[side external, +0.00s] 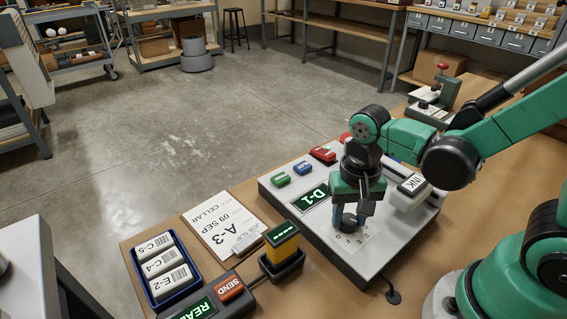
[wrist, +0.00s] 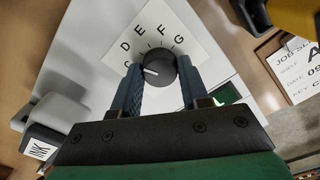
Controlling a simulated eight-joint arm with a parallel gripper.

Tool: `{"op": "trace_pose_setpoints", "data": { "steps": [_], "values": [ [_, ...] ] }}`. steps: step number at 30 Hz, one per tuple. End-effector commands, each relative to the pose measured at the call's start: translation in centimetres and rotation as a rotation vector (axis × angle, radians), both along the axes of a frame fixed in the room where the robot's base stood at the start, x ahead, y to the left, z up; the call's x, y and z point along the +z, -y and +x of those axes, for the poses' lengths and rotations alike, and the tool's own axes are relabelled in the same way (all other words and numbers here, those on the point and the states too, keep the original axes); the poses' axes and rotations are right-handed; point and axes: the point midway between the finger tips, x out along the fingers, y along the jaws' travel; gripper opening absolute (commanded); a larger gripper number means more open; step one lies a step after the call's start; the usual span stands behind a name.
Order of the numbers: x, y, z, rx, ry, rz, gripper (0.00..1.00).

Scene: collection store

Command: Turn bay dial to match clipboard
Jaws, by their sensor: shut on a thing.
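The clipboard (side external: 222,222) holds a job slip reading A-3, 09 SEP and CELLAR; part of it shows in the wrist view (wrist: 286,75). The green display (side external: 311,198) on the pale console reads D-1. The bay dial (wrist: 159,70) is a dark round knob with a white pointer line, which points left in the wrist view, toward the C and D side of its letter card (wrist: 160,22). C, D, E, F and G are readable there; other letters are hidden. My gripper (wrist: 159,66) points down, its fingers shut on the dial from both sides.
The console (side external: 408,222) carries green, blue and red buttons and an INK block (side external: 411,184). A cable leaves the console's front corner.

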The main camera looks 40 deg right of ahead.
Motion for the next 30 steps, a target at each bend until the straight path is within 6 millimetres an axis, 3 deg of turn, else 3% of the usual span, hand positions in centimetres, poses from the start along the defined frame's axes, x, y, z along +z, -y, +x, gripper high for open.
{"op": "trace_pose_setpoints", "data": {
  "steps": [18,30],
  "values": [
    [0.00,0.00,0.00,0.579,0.000,0.000,0.00],
    [0.00,0.00,0.00,0.850,0.000,0.000,0.00]
  ]
}}
